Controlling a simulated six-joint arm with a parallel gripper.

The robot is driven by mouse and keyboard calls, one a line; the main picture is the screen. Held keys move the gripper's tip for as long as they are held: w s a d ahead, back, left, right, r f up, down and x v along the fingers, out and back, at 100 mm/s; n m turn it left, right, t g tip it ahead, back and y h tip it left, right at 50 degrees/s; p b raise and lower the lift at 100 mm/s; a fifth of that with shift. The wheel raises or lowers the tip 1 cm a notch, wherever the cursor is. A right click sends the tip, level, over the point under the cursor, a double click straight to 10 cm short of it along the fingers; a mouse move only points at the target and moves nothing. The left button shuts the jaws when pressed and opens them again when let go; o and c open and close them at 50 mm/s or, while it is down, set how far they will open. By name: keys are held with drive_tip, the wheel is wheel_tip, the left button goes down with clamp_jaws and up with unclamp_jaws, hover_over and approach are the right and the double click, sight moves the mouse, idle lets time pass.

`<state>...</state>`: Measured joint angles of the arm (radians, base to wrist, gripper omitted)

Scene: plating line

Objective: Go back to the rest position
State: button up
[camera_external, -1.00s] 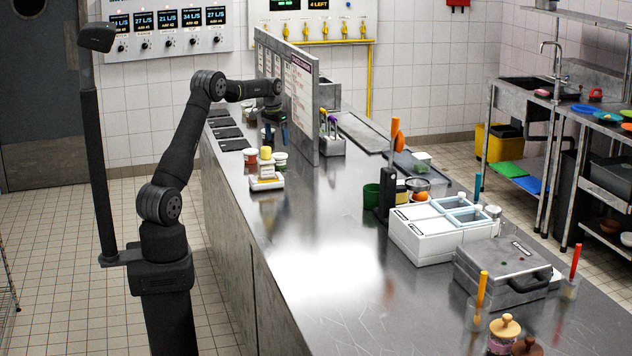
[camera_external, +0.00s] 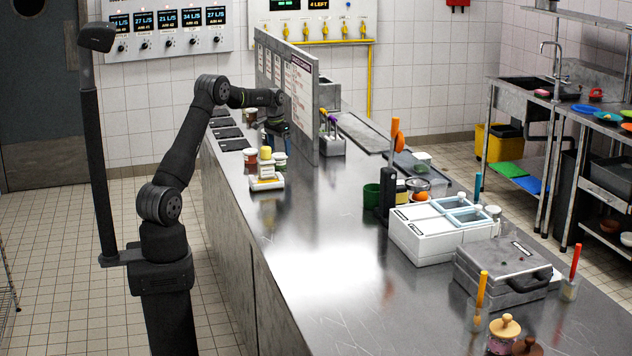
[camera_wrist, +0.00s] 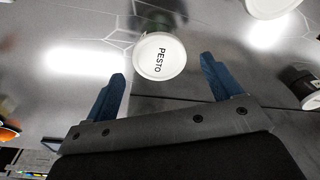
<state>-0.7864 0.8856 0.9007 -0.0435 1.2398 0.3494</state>
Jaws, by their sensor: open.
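My gripper (camera_wrist: 165,90) is open in the wrist view, its two blue fingers apart. A round white lid marked PESTO (camera_wrist: 160,57) shows just beyond and between the fingertips; no finger touches it in this picture. In the external view my arm reaches over the far left of the steel counter, and my gripper (camera_external: 277,128) hangs beside the upright grey panel, partly hard to make out against it.
The upright panel (camera_external: 301,100) stands close to my gripper. Small tubs (camera_external: 250,156) and a white tray with yellow-topped containers (camera_external: 267,184) stand nearby. A white bin unit (camera_external: 425,247) and a grey press (camera_external: 500,272) are farther right. The middle of the counter (camera_external: 310,250) is clear.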

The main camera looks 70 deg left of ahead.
drive_tip(key=w+d+r, duration=0.3)
drive_tip(key=d+r, duration=0.4)
drive_tip(key=d, duration=0.5)
wheel_tip(320, 180, up, 10)
drive_tip(key=w+d+m, duration=0.2)
drive_tip(key=w+d, duration=0.1)
drive_tip(key=d, duration=0.5)
drive_tip(key=w+d+m, duration=0.1)
drive_tip(key=w+d, duration=0.3)
drive_tip(key=d, duration=0.5)
drive_tip(key=w+d+m, duration=0.2)
drive_tip(key=w+d, duration=0.2)
drive_tip(key=d, duration=0.4)
drive_tip(key=shift+w+d+r+m+h, duration=0.25)
drive_tip(key=shift+r+m+h, duration=0.05)
drive_tip(key=shift+r, duration=0.15)
drive_tip(key=s+a+n, duration=0.2)
drive_tip(key=s+a, duration=0.2)
drive_tip(key=a, duration=0.6)
drive_tip(key=s+a+n, duration=0.2)
drive_tip(key=s+a, duration=0.1)
drive_tip(key=a, duration=0.6)
drive_tip(key=shift+s+a, duration=0.4)
